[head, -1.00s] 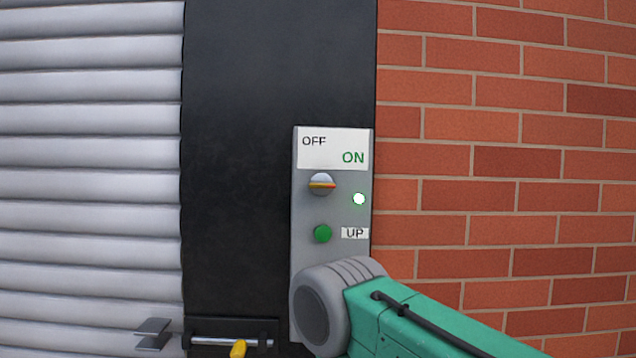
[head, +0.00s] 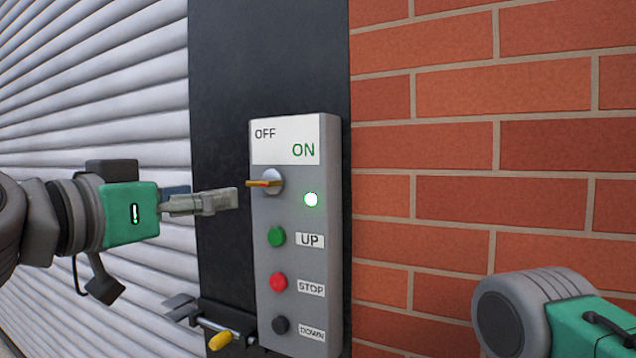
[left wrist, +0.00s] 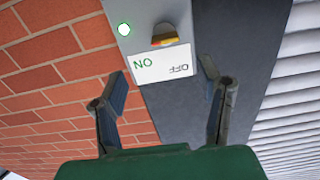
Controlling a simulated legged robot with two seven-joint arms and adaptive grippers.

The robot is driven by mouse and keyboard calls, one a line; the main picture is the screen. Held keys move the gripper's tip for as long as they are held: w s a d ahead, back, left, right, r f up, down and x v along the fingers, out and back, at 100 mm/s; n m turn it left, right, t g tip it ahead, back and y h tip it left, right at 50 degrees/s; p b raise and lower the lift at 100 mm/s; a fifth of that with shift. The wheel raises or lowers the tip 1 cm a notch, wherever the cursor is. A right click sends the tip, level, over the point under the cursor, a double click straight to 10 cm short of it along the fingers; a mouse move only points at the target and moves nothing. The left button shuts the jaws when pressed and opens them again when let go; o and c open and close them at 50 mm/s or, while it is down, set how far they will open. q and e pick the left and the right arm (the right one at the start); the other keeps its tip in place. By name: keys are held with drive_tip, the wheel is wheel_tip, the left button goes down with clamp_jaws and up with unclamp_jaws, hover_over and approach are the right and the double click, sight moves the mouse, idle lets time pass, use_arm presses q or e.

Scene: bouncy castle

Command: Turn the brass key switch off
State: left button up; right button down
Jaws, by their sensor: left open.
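The brass key (head: 264,183) sits in a round silver switch (head: 273,179) on a grey control box, below a white OFF/ON label (head: 285,139). A lamp (head: 311,199) beside the switch glows white-green. In the left wrist view the key (left wrist: 165,40) shows beyond the fingers, upside down with the label. My left gripper (head: 236,199) is open and empty, just left of the key and apart from it; its open fingers also show in the left wrist view (left wrist: 162,88). My right arm (head: 530,315) shows at the lower right, its gripper out of view.
The box also carries a green UP button (head: 277,237), a red STOP button (head: 279,282) and a dark DOWN button (head: 281,325). A bolt with a yellow handle (head: 220,340) sticks out at the lower left. A roller shutter (head: 90,110) and brick wall (head: 460,140) flank the black post.

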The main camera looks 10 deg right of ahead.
sight(255, 184)
use_arm(q)
drive_tip(key=x, duration=0.9)
drive_tip(key=p+x, duration=0.1)
drive_tip(key=x, duration=0.4)
drive_tip(key=shift+s+d+r, duration=0.3)
drive_tip(key=shift+w, duration=0.15)
drive_tip(key=a, duration=0.2)
drive_tip(key=shift+w+a, duration=0.15)
drive_tip(key=shift+a, duration=0.35)
drive_tip(key=shift+c, duration=0.6)
drive_tip(key=c, duration=0.7)
drive_tip(key=shift+s+d+r, duration=0.1)
drive_tip(key=shift+s+d, duration=0.15)
drive_tip(key=shift+d, duration=0.25)
drive_tip(key=c, duration=0.3)
drive_tip(key=shift+d, duration=0.25)
drive_tip(key=shift+w+a, duration=0.15)
drive_tip(key=shift+w, duration=0.05)
use_arm(e)
drive_tip(key=shift+a+r, duration=0.6)
drive_tip(key=shift+r, duration=0.3)
